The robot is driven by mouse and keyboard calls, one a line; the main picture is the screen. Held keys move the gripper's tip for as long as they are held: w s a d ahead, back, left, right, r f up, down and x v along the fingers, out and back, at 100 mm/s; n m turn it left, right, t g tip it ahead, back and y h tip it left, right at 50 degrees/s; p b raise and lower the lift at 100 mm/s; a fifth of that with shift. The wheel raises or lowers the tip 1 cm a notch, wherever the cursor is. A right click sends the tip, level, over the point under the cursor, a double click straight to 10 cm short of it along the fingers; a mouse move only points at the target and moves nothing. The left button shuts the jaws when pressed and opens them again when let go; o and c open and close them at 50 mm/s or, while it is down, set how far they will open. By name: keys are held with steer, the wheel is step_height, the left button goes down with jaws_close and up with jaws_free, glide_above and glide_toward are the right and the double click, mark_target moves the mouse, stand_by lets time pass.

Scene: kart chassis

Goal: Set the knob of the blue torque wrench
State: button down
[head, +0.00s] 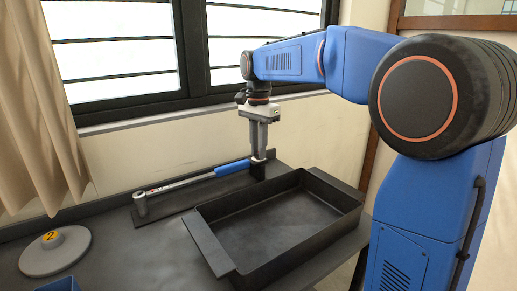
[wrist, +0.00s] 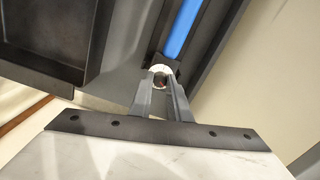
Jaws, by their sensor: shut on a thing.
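The torque wrench lies on a dark rack along the wall. Its blue handle (head: 232,168) points right, and its silver shaft (head: 180,184) runs left to an upright socket head (head: 141,204). My gripper (head: 259,154) points straight down at the handle's right end. In the wrist view, the two fingers of my gripper (wrist: 161,84) are shut on the pale round knob (wrist: 161,70) at the end of the blue handle (wrist: 182,28). The fingers cover part of the knob, and any scale marks on it are too small to read.
A black open tray (head: 222,258) stands in front of the rack, close to my gripper. A grey round disc (head: 55,257) with a yellow piece marked 2 (head: 52,237) lies at left. A blue bin edge (head: 62,284) shows at bottom left. The window wall is behind.

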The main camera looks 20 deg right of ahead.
steer(key=n, duration=0.5)
steer(key=shift+n, duration=0.3)
steer(key=n, duration=2.8)
steer(key=shift+n, duration=2.7)
